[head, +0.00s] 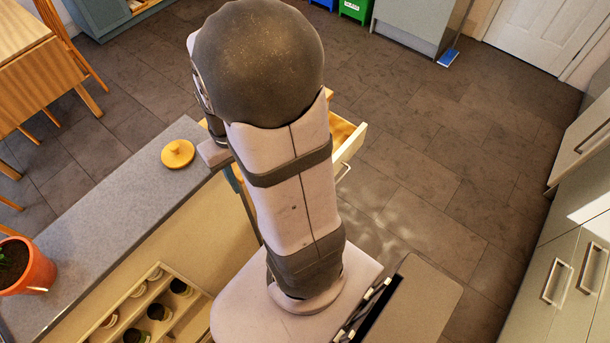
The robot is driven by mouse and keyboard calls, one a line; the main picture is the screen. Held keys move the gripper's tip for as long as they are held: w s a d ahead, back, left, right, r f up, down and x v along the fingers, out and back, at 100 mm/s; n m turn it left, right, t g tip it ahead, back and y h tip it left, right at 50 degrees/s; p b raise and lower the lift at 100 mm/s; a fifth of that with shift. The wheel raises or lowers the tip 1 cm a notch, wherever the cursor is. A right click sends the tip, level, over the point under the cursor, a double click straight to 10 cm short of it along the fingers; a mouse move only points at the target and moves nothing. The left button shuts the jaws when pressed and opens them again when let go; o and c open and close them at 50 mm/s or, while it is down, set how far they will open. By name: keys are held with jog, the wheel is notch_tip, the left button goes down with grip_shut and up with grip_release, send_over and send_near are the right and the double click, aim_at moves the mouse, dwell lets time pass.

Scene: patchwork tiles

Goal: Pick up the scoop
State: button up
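I cannot make out a scoop in the head view. My own arm fills the middle of the picture and hides what lies behind it. An open drawer (348,147) with a pale front and a wooden inside shows partly to the right of my arm, and the rest of it is covered. My gripper's fingers do not show. A pale block beside my arm, left of its upper part, may be part of my wrist. A small teal strip just below that block is too hidden to name.
A grey countertop (110,205) on the left bears a round yellow lid-like thing (178,154) and an orange plant pot (27,268). A compartmented rack (195,312) with several dark jars is below. Cabinets (565,275) line the right. The tiled floor (430,170) between is clear.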

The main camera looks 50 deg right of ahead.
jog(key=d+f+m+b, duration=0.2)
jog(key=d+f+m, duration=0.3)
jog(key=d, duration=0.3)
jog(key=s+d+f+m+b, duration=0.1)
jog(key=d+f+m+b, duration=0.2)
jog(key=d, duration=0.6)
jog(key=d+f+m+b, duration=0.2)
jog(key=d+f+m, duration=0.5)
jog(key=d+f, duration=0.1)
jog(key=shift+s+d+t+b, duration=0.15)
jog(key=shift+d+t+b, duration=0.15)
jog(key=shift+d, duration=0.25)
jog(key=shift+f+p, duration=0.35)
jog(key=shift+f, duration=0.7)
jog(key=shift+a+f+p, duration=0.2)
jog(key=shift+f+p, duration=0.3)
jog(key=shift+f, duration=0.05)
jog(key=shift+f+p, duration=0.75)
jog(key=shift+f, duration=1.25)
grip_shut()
